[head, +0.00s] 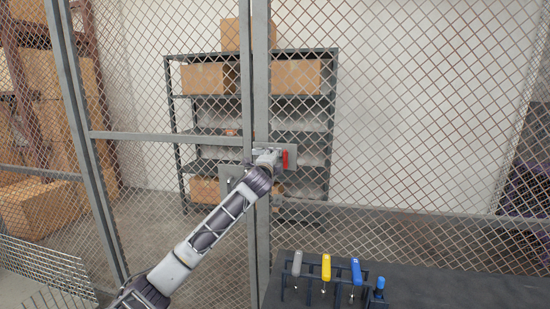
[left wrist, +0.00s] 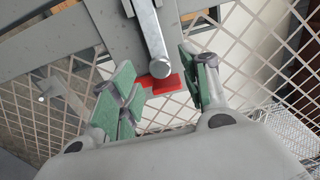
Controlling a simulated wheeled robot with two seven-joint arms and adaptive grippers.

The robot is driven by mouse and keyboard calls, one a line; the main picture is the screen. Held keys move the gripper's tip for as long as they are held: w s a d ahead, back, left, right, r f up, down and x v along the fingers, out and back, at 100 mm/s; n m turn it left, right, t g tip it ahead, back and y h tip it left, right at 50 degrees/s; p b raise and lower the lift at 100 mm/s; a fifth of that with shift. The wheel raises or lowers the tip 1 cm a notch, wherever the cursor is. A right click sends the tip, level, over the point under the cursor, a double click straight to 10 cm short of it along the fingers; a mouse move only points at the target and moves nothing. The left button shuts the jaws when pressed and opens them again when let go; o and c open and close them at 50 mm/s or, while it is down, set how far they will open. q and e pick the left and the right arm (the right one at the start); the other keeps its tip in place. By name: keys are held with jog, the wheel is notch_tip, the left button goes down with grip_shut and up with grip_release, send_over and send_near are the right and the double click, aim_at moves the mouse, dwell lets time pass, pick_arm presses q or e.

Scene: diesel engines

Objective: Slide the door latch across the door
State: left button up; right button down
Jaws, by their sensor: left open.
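The door latch has a metal plate and a red piece (head: 285,158), and it sits on the grey frame posts of the mesh door (head: 246,90). My left gripper (head: 270,156) is at the latch, partly hidden behind its own wrist in the head view. In the left wrist view, the latch shows as a shiny metal bar (left wrist: 147,32) with a red piece (left wrist: 166,84) at its end. My left gripper (left wrist: 158,78) is open, with its green-padded fingers on either side of the red piece. I cannot tell whether they touch it. My right gripper is not in view.
A rack (head: 380,286) of screwdrivers with grey, yellow and blue handles stands on a dark bench (head: 460,288) at the lower right. Behind the mesh is a shelf (head: 205,134) with cardboard boxes. More boxes (head: 42,207) stand at the left.

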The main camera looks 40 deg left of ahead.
pick_arm(q)
jog(key=shift+x, duration=1)
jog(key=shift+d, duration=0.1)
grip_shut()
